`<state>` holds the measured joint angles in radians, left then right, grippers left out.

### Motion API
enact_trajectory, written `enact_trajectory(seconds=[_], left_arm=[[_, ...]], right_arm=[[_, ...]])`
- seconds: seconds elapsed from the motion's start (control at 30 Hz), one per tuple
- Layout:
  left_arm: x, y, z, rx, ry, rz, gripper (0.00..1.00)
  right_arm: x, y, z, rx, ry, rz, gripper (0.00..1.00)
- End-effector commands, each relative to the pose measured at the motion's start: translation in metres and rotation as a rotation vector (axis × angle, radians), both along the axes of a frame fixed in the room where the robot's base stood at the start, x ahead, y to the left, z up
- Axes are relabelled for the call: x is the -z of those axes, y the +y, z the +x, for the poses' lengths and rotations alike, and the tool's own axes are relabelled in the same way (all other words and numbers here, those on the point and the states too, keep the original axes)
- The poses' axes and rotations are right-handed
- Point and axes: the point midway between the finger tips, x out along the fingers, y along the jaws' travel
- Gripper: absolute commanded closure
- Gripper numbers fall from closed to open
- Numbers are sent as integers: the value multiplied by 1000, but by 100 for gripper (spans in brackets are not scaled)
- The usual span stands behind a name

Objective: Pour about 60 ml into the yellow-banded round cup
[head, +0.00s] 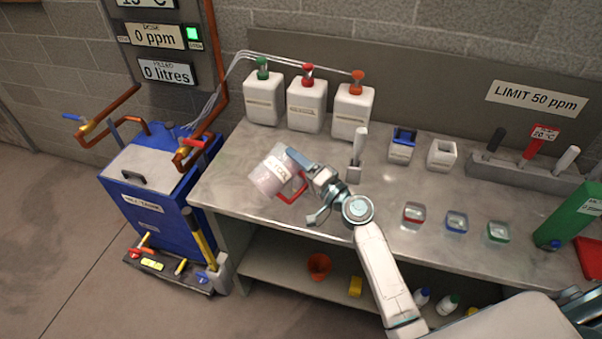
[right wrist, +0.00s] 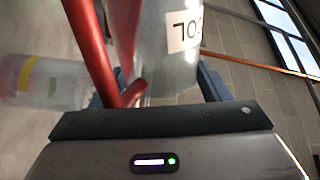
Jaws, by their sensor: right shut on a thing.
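My right gripper (head: 306,172) is shut on the red handle of a clear jug (head: 270,173) with a white label, held above the left part of the bench. The jug looks tilted in the head view. In the right wrist view the jug (right wrist: 170,55) and its red handle fill the middle. A clear round cup with a yellow band (right wrist: 32,75) shows at the left of that view, apart from the jug. I cannot make out this cup in the head view; the jug or arm may hide it. My left gripper is not in view.
Three white canisters (head: 307,106) stand at the back of the bench. Cups with red (head: 413,215), blue (head: 456,222) and green (head: 498,231) bands stand right of my arm. A blue tank (head: 160,205) is at the left. A green container (head: 575,215) stands at the right.

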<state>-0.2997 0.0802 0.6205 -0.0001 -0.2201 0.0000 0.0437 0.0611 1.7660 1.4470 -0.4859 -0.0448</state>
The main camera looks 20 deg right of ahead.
Motion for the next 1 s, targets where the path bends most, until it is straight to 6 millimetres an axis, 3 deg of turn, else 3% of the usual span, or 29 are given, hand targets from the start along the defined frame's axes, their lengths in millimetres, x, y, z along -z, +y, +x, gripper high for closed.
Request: enact_trajectory(seconds=[1.0], left_arm=[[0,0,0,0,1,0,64]], right_arm=[[-1,-1,3,0,15,33,75]])
